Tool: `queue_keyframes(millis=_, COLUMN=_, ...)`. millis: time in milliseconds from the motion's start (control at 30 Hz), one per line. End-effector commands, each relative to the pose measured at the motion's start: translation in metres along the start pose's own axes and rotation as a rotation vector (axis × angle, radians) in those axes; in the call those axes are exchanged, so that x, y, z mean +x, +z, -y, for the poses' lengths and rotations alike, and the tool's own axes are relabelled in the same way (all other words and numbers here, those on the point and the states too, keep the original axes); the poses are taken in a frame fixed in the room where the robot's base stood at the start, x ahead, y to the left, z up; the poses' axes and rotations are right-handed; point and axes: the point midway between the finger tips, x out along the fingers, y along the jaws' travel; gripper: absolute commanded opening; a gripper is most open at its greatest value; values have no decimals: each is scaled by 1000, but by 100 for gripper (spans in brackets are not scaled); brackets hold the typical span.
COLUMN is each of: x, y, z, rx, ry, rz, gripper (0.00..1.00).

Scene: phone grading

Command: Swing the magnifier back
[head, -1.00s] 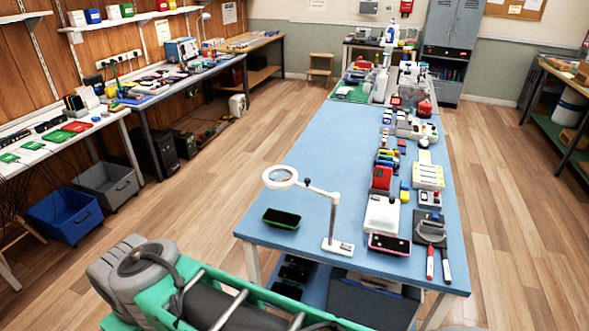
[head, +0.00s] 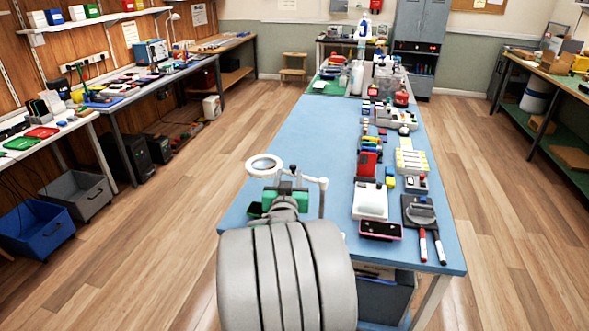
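The magnifier (head: 264,164) is a white ring lens on a jointed white arm, whose upright post (head: 322,198) stands near the front of the blue table. The ring points out to the left of the post. My gripper (head: 285,182) is just below and right of the ring, between it and the post. My grey arm and green-and-grey wrist cover much of the gripper, so I cannot see whether it touches the magnifier or how its fingers stand. The magnifier's base is hidden behind my arm.
Right of the post, a white box (head: 370,201), a pink-edged dark device (head: 381,230) and a grey holder (head: 419,213) with two pens (head: 431,245) stand close together. The blue tabletop (head: 310,135) behind the magnifier is bare. Wooden floor lies open on both sides.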

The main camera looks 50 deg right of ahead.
Motion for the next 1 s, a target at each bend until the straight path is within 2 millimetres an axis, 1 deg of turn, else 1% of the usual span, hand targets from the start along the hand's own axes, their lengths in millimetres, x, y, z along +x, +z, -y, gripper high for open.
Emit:
queue_keyframes(millis=33, x=3, y=-1, z=-7, rx=-1, ry=11, rz=-22, gripper=39)
queue_keyframes(millis=167, x=16, y=-6, z=-10, rx=-1, ry=14, rz=-36, gripper=39)
queue_keyframes(millis=400, x=62, y=-7, z=-10, rx=0, ry=12, rz=-34, gripper=39)
queue_keyframes(millis=500, x=74, y=-7, z=-9, rx=-2, ry=11, rz=-34, gripper=39)
queue_keyframes(millis=600, x=79, y=-7, z=-9, rx=-2, ry=11, rz=-34, gripper=39)
queue_keyframes(millis=800, x=79, y=-7, z=-8, rx=-1, ry=10, rz=-35, gripper=39)
queue_keyframes(millis=867, x=79, y=-7, z=-8, rx=-1, ry=10, rz=-35, gripper=35)
queue_keyframes(millis=1000, x=79, y=-7, z=-8, rx=-1, ry=10, rz=-35, gripper=23)
